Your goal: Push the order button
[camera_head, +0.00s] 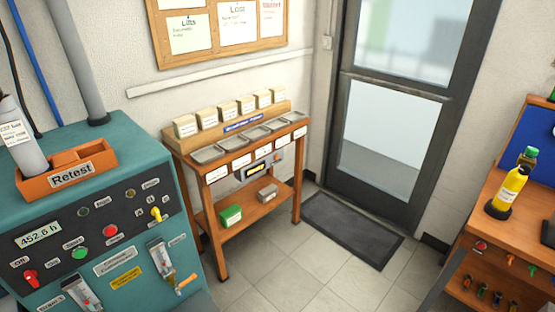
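No button carries a label that I can clearly read as the order button. A small grey panel with a yellow display (258,169) is mounted on the front of the wooden stand, below the trays; any button on it is too small to tell. The teal testbench has a green button (79,253) and a red button (110,230) on its dark panel. A small red button (481,245) sits on the front of the right workbench. Neither my left nor my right gripper is in view.
The wooden stand (221,278) stands against the back wall with labelled boxes and trays. A green box (230,215) is on its lower shelf. An orange Retest tray (33,188) tops the testbench. Tiled floor (310,263) is clear; a dark mat (350,228) lies before the door.

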